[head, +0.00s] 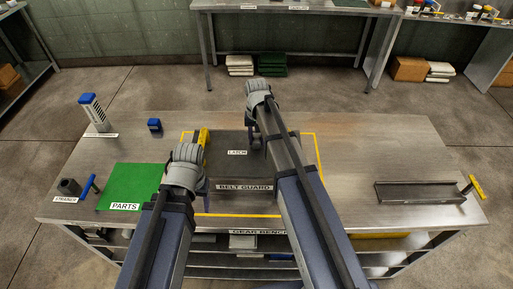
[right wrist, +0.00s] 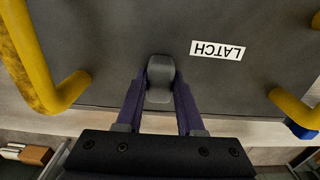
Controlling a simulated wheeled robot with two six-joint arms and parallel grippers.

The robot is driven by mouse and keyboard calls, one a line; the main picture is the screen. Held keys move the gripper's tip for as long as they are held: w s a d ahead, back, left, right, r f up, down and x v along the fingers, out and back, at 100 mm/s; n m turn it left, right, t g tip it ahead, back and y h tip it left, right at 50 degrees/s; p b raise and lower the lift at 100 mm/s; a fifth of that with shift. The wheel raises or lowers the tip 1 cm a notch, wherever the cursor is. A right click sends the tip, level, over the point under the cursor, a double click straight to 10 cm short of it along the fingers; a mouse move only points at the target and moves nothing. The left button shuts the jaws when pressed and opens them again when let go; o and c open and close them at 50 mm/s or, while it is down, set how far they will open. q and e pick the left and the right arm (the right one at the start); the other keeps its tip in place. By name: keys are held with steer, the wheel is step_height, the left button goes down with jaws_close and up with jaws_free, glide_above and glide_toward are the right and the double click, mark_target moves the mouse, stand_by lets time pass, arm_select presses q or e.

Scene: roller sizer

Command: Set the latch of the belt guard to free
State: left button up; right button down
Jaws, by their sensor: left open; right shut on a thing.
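The belt guard (head: 226,168) is a dark grey box in the middle of the bench, with a LATCH label on its top. The latch (right wrist: 160,69) is a small grey knob beside that label in the right wrist view. My right gripper (right wrist: 161,88) is shut on the latch, one finger on each side. In the head view my right arm hides most of the latch. My left gripper (head: 186,160) is at the guard's left side; its fingers are hard to make out behind my wrist.
Yellow handles (right wrist: 45,85) stand at both sides of the guard in the right wrist view. A green PARTS mat (head: 132,183) lies to the left, near a strainer (head: 69,187). A grey tray (head: 420,193) lies at the right. The bench between guard and tray is clear.

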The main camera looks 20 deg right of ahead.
mark_target(257, 138)
steer(key=c, duration=0.5)
jaws_free()
steer(key=shift+r, duration=0.1)
step_height(257, 138, up, 8)
steer(key=p, duration=0.8)
steer(key=shift+f, duration=0.2)
